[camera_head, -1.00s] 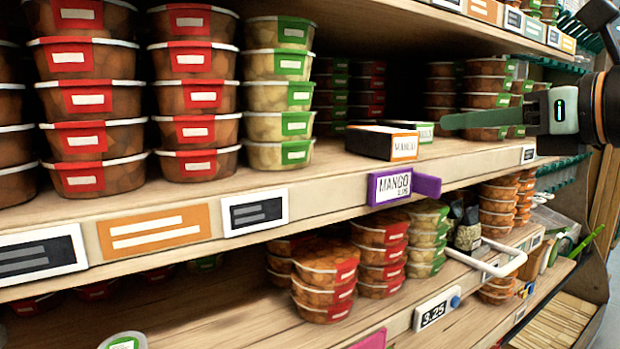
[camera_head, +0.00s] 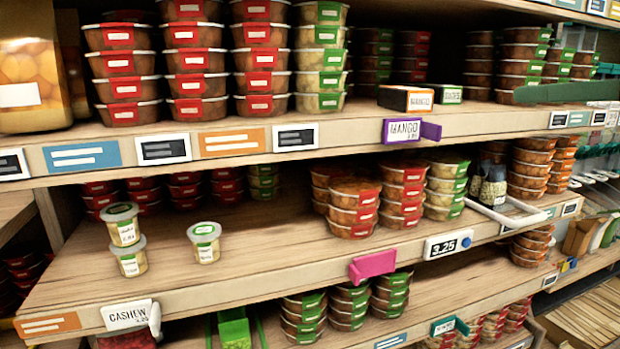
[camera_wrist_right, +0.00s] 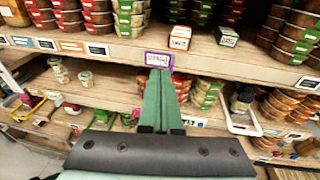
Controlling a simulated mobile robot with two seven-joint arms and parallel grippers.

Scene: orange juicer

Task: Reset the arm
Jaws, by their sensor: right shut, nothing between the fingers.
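My right gripper (camera_head: 500,96) shows in the head view only as long green fingers coming in from the right edge, in front of the upper shelf. In the right wrist view its green fingers (camera_wrist_right: 158,90) lie together, shut and empty, pointing towards the shelf front near the purple-framed MANGO label (camera_wrist_right: 158,61). That MANGO label (camera_head: 408,131) is left of the fingers in the head view. My left gripper is in neither current view.

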